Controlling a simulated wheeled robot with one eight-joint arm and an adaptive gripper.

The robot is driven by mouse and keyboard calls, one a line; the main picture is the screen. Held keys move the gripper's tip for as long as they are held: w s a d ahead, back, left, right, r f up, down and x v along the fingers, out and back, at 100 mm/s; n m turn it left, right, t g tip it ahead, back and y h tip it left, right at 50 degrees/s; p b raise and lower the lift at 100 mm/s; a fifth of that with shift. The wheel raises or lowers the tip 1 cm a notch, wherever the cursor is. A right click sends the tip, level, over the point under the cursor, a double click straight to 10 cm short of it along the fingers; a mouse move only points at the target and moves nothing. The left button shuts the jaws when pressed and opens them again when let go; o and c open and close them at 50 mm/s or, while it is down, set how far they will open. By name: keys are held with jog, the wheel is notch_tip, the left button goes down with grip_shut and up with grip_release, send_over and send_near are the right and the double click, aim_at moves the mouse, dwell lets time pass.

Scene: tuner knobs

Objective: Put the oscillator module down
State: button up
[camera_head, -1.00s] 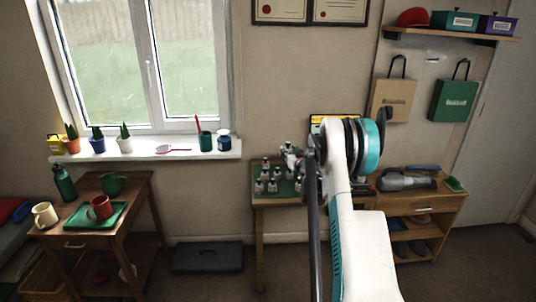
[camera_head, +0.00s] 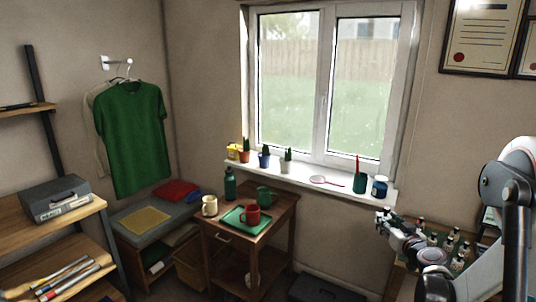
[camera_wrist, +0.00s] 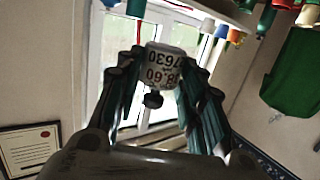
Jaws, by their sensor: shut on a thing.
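The oscillator module is a small white cylinder with black printed digits and a dark knob; it shows in the wrist view (camera_wrist: 165,72). My gripper (camera_wrist: 160,85) is shut on it, one finger on each side. The print on the module appears upside down in that view. In the head view my gripper (camera_head: 384,222) is at the right, by the left end of the workbench. The module there is too small to make out clearly. Several similar small white units with dark tops (camera_head: 448,246) stand on the bench, partly hidden by my arm.
The windowsill (camera_head: 310,180) holds potted plants, a green cup (camera_head: 360,183) and a blue-and-white jar (camera_head: 380,187). A side table with a green tray (camera_head: 233,217), mugs and a green bottle (camera_head: 229,183) stands left of the bench. A grey box (camera_head: 57,199) sits on the left shelf.

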jog(key=s+a+r+n+y, duration=0.1)
jog(key=s+a+y, duration=0.1)
jog(key=s+a, duration=0.5)
jog(key=s+a+r+n+y, duration=0.2)
jog(key=s+a, duration=0.5)
jog(key=a, duration=0.5)
jog(key=shift+a+g+y, duration=0.15)
jog(key=shift+g+y, duration=0.15)
jog(key=shift+g, duration=0.1)
